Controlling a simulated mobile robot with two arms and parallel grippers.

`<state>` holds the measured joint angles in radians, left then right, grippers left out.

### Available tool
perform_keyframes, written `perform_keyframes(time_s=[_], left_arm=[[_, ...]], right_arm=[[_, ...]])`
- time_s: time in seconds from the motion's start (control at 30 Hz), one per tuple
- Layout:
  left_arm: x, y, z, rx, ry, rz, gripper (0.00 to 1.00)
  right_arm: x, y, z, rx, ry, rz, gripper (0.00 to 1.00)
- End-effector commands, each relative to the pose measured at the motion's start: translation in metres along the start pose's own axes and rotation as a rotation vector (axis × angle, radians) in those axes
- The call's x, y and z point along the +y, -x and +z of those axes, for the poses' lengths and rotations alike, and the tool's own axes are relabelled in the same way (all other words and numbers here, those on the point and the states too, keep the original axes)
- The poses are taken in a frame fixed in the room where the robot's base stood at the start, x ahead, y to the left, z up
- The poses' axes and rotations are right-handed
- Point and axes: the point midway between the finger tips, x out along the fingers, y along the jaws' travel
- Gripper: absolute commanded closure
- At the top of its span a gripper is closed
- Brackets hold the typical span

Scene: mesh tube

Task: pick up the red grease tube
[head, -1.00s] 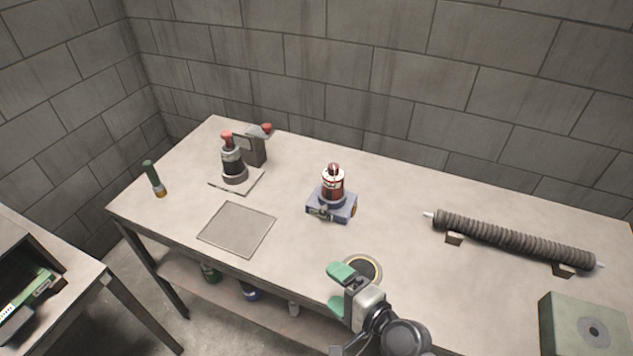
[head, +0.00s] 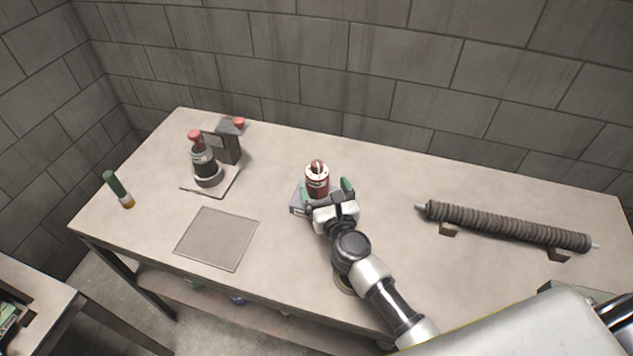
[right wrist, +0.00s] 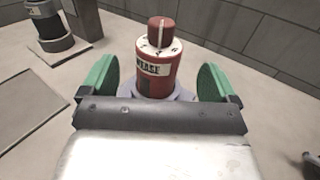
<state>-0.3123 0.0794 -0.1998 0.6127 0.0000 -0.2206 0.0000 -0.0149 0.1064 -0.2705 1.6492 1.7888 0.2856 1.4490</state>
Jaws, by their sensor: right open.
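The red grease tube (head: 317,177) stands upright on a blue-grey stand (head: 297,198) near the middle of the table in the head view. It has a white label band and a red cap. In the right wrist view the tube (right wrist: 157,68) stands between the two green fingers, with a gap on each side. My right gripper (head: 328,190) is open at the near side of the tube. The gripper hides most of the stand in the head view. My left gripper is not in view.
A dark device with a red top (head: 205,165) stands on the left, beside a grey block (head: 229,143). A green-handled item (head: 118,189) lies at the far left. A flat grey plate (head: 217,238) lies front left. A ribbed hose (head: 505,226) rests at right.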

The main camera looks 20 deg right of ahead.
Motion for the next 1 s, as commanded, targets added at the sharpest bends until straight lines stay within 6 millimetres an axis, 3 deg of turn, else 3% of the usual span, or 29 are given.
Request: perform_keyframes(time_s=[0.4,0.7,0.77,1.0], left_arm=[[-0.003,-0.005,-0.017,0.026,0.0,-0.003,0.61],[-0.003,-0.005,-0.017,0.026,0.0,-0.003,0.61],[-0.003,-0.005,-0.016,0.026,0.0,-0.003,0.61],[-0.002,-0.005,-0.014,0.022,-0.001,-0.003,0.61]], right_arm=[[0.001,-0.05,-0.006,-0.001,0.004,0.001,0.1],[0.001,-0.055,-0.006,0.0,0.002,0.001,0.1],[0.001,-0.055,-0.006,0.0,0.002,0.001,0.16],[0.001,-0.055,-0.006,0.0,0.003,0.001,0.53]])
